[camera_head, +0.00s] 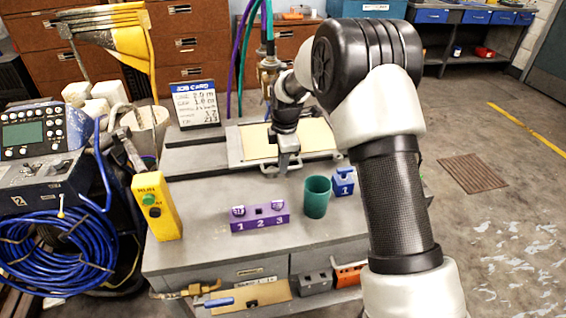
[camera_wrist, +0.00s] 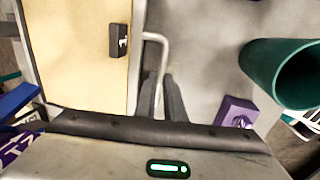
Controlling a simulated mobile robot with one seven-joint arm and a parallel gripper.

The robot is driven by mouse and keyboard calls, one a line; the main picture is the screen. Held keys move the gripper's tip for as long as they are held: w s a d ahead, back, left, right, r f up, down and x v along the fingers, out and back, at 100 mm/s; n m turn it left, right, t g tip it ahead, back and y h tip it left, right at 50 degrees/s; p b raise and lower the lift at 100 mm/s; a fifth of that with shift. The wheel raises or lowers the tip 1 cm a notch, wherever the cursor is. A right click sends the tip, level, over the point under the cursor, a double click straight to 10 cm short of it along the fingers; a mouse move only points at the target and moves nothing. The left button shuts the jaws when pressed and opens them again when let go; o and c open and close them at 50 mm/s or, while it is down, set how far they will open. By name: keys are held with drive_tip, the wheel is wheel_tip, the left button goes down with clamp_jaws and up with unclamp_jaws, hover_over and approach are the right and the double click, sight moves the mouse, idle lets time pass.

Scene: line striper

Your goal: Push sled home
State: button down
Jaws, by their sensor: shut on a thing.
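The sled (camera_head: 240,150) is a flat pale frame with a tan panel. It lies across dark rails (camera_head: 185,158) on the grey bench. A thin grey bent handle (camera_wrist: 156,38) sticks out from its edge. My gripper (camera_head: 284,168) points down at the sled's near edge. In the wrist view its two dark fingers (camera_wrist: 162,98) are shut on the handle, and the rod's end is partly hidden between them. The tan panel also shows in the wrist view (camera_wrist: 75,60), with a small dark numbered block (camera_wrist: 120,41) on its edge.
A purple block numbered 1 2 3 (camera_head: 260,222), a teal cup (camera_head: 315,200) and a blue block (camera_head: 343,182) stand in front of the sled. A yellow button box (camera_head: 157,207) is at the bench's left. A job card (camera_head: 197,104) stands behind the rails.

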drive_tip(key=s+a, duration=0.1)
drive_tip(key=a, duration=0.6)
drive_tip(key=s+a+p, duration=0.1)
drive_tip(key=s+a, duration=0.1)
drive_tip(key=a, duration=0.5)
drive_tip(key=s+a+p, duration=0.1)
drive_tip(key=a, duration=0.6)
drive_tip(key=shift+s+a, duration=0.15)
drive_tip(key=shift+a, duration=0.2)
drive_tip(key=c, duration=1.8)
unclamp_jaws()
drive_tip(key=shift+a, duration=0.1)
drive_tip(key=shift+c, duration=0.2)
drive_tip(key=shift+r, duration=0.15)
drive_tip(key=s+r+p, duration=0.2)
drive_tip(key=s+r, duration=0.1)
drive_tip(key=r, duration=1.4)
drive_tip(key=shift+d, duration=0.45)
drive_tip(key=shift+s, duration=0.1)
